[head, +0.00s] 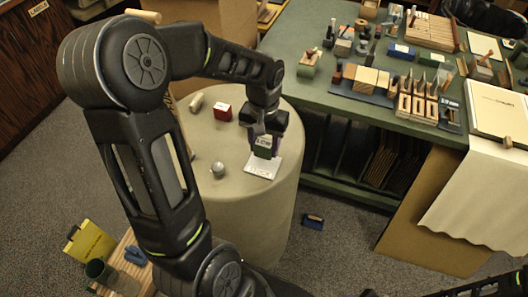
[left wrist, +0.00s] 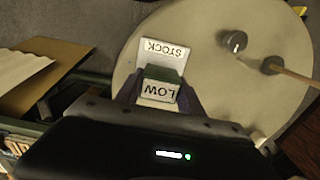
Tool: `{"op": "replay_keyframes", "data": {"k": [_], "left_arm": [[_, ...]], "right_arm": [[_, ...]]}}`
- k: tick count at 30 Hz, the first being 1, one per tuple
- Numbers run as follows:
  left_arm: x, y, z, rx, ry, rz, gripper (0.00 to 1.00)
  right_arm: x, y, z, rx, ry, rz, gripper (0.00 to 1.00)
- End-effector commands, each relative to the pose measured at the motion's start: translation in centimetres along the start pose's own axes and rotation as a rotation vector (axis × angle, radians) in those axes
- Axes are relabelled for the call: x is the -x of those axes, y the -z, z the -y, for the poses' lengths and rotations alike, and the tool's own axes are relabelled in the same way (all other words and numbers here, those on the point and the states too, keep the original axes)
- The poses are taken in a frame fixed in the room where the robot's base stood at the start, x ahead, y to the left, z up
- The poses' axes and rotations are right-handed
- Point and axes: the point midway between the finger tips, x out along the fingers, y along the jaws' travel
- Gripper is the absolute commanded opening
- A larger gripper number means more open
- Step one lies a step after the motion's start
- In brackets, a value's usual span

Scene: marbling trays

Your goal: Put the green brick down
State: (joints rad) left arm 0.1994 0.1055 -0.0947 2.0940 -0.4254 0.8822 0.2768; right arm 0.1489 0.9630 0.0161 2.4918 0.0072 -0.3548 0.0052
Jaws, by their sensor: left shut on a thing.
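The green brick (head: 264,151) has a white label reading LOW. My left gripper (head: 266,138) points down and is shut on it, over the round beige stand top. In the left wrist view, the brick (left wrist: 162,75) sits between the fingers of the gripper (left wrist: 158,95), its LOW label facing the camera. A white card (head: 261,167) marked STOCK lies flat on the stand, right by the brick; it also shows in the left wrist view (left wrist: 165,49). I cannot tell whether the brick touches the card. My right gripper is not in view.
The stand's front is clear. A green table (head: 340,106) crowded with blocks and tools stands at the right. A blue item (head: 313,221) lies on the floor.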

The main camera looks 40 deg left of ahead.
Motion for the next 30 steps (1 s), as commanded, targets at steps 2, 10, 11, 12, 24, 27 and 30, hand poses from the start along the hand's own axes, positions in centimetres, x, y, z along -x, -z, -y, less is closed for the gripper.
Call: {"op": "replay_keyframes", "data": {"k": [2,10,11,12,24,27,30], "left_arm": [[-0.9,-0.2,0.0,0.000,0.001,0.006,0.05],[-3.4,-0.1,0.0,0.001,0.000,0.002,0.05],[-3.4,-0.1,0.0,0.001,0.000,0.002,0.05],[-3.3,-0.1,0.0,0.001,0.000,0.001,0.05],[-3.6,-0.1,0.0,0.000,0.000,0.002,0.57],[-3.6,-0.1,0.0,0.000,0.000,0.002,0.65],[-3.6,-0.1,0.0,0.000,0.000,0.002,0.67]], "right_arm": [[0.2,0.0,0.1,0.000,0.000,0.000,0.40],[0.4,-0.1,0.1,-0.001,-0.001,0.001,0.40],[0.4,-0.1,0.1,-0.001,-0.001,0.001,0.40],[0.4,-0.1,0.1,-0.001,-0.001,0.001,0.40],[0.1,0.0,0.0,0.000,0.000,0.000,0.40],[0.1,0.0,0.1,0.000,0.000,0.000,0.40],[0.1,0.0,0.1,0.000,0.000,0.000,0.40]]}}
